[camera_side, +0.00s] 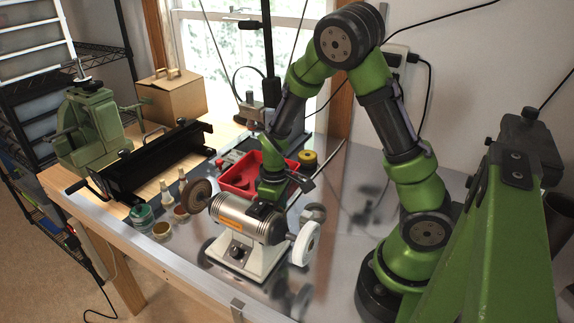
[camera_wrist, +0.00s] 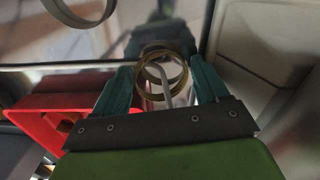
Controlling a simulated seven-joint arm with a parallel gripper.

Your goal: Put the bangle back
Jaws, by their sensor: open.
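In the wrist view, my gripper (camera_wrist: 160,68) is open, with one dark green finger on each side of gold-coloured ring shapes. The bangle (camera_wrist: 181,76) shows there as a gold ring between the fingers, with a gap visible beside it. A bent grey rod (camera_wrist: 166,88) shows through the ring; I cannot tell whether it bears the bangle. In the side view, my gripper (camera_side: 272,190) is low behind the silver bench polisher (camera_side: 243,218); its fingertips and the bangle are hidden there.
A red tray (camera_side: 235,181) lies beside my gripper. A yellow spool (camera_side: 308,158) is behind it. The polisher's brown wheel (camera_side: 196,195) and white wheel (camera_side: 305,243) stick out on both sides. Small jars (camera_side: 142,215) stand at the left. In the wrist view, another ring shape (camera_wrist: 78,22) is at the top left.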

